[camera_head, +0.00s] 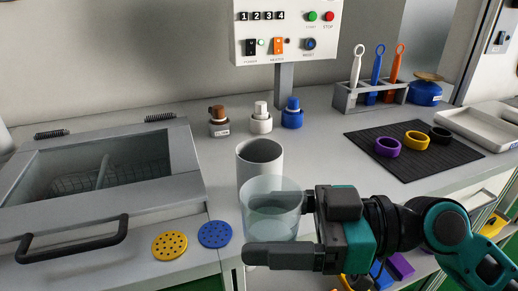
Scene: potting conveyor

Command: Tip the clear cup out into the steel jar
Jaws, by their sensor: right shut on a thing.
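The clear cup (272,198) is a see-through, pale bluish vessel. It looks upright, and I cannot make out what is in it. My right gripper (275,228) comes in from the right and is shut on the cup, with one dark finger across its lower front. The steel jar (247,172) is a pale grey, open-topped cylinder standing upright on the counter, just behind the cup. The cup hides the jar's lower part, and I cannot tell whether they touch. The jar's inside is dark. My left gripper is not in view.
A sunken basin (100,170) with a black handle is at left. Yellow (169,245) and blue (214,234) perforated discs lie near the front edge. Small bottles (261,120) stand behind the jar. A dark mat (400,165) with rings and a tool rack (372,98) are at right.

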